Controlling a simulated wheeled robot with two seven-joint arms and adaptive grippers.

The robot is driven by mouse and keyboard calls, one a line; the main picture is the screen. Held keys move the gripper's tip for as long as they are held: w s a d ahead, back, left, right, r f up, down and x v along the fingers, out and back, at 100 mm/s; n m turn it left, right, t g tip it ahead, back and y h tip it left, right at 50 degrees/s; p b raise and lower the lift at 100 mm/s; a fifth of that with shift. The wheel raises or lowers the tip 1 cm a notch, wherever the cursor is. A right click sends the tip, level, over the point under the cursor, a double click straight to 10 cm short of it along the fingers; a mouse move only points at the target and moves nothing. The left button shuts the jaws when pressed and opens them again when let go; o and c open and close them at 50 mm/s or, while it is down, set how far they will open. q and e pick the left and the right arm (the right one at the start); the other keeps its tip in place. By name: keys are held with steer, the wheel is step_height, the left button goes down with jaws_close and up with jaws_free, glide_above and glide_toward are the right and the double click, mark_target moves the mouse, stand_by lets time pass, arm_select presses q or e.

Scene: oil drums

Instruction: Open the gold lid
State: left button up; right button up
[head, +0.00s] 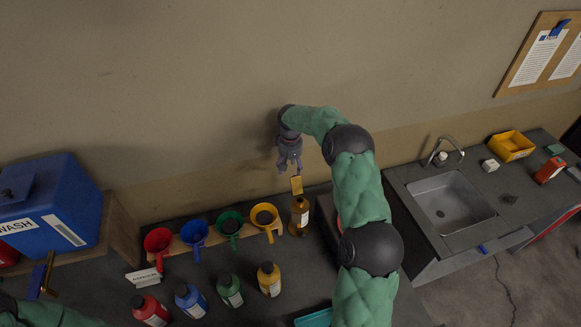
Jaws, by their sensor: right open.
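A dark gold container (300,216) with a pale label stands on the counter, right of the row of coloured funnels. A flat gold lid (296,185) shows at its top and looks raised on edge rather than lying flat. My right gripper (289,169) is just above the lid, fingers pointing down and apart, with nothing seen between them. I cannot tell whether a fingertip touches the lid.
Red, blue, green and yellow funnels (264,215) sit in a wooden rack left of the container. Several coloured bottles (270,279) stand in front. A blue wash tank (48,212) is at the left, a sink (452,208) at the right. The wall is close behind.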

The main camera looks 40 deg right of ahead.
arm_select(q)
steer(key=shift+r+p, duration=2.1)
arm_select(e)
step_height(320, 180, up, 9)
